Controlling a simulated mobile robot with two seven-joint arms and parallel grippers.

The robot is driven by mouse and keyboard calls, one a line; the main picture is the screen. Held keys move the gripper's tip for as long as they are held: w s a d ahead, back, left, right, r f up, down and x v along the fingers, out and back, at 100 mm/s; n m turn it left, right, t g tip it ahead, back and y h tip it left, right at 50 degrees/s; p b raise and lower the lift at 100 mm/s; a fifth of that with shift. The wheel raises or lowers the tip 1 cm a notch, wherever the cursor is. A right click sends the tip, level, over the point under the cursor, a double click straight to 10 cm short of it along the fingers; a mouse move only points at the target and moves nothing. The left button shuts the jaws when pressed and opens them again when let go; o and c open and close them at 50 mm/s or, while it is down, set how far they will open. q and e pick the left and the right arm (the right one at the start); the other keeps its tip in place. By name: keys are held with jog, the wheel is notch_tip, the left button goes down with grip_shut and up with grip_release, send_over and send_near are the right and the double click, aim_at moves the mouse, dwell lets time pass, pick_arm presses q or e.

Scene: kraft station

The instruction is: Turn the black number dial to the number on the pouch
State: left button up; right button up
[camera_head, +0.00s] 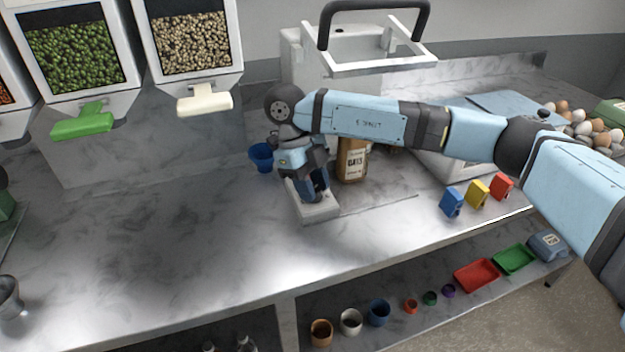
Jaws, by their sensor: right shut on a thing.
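My right gripper (316,194) points down at the front of a white machine's base (318,211). It is shut at the place of the black number dial, which I cannot tell apart from the dark fingers. The dial's numbers are hidden. A brown pouch (353,160) with a pale label reading something like "OATS" stands upright just right of the gripper. The number on it is too small to read, and my forearm hides its top. My left gripper is not in view.
A blue cup (262,157) stands left of the gripper. Blue (452,202), yellow (478,194) and red (502,186) blocks stand near the counter's right front edge. Dispensers with a green (83,122) and a cream lever (205,99) hang at back left. The counter's left middle is clear.

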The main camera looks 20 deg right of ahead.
jog(key=shift+m+y+p, duration=0.3)
jog(key=shift+m, duration=0.5)
jog(key=shift+f, duration=0.1)
jog(key=o, duration=0.9)
